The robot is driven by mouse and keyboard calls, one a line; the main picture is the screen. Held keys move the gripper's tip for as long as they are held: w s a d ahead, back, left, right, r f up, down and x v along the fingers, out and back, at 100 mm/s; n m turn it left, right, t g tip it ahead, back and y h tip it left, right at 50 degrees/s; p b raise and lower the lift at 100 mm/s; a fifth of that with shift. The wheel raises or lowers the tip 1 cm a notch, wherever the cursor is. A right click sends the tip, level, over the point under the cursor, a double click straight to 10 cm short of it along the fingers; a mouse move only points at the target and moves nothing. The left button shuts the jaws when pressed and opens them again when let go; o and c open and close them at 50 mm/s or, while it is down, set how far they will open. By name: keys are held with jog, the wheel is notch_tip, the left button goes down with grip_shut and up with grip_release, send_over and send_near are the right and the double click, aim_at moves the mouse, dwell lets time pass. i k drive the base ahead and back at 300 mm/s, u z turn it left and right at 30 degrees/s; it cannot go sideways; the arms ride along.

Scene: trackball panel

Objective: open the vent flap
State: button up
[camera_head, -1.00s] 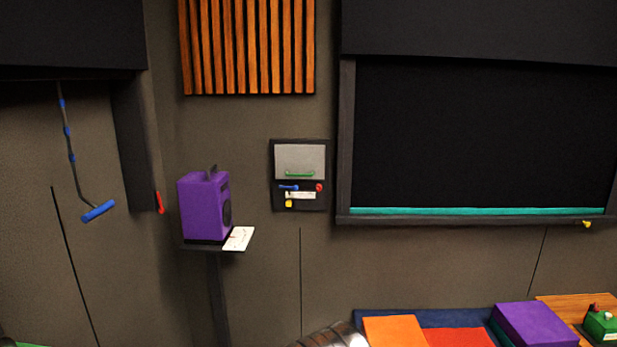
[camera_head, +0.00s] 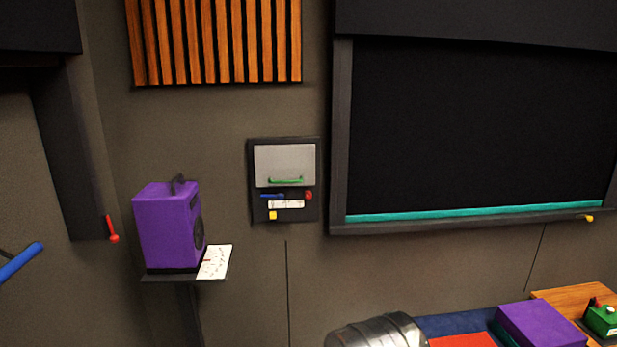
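A dark wall panel (camera_head: 255,204) is mounted between the purple speaker and the large black window. Its upper part is a light grey flap (camera_head: 284,162), which looks closed and flat against the panel. A green handle (camera_head: 286,181) runs along the flap's lower edge. Below it are a blue lever (camera_head: 271,196), a red knob (camera_head: 308,195), a white label (camera_head: 286,204) and a yellow button (camera_head: 273,216). My gripper is not in view; a rounded grey metallic shape at the bottom centre may be part of my arm.
A purple speaker (camera_head: 168,228) and a white paper (camera_head: 215,262) sit on a stand left of the panel. A black window (camera_head: 480,130) with a teal sill strip is to the right. Purple (camera_head: 541,325) and red blocks lie low at right.

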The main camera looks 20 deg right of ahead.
aim_at(275, 165)
jog(key=u, duration=0.15)
jog(key=i, duration=1.1)
jog(key=u, duration=0.45)
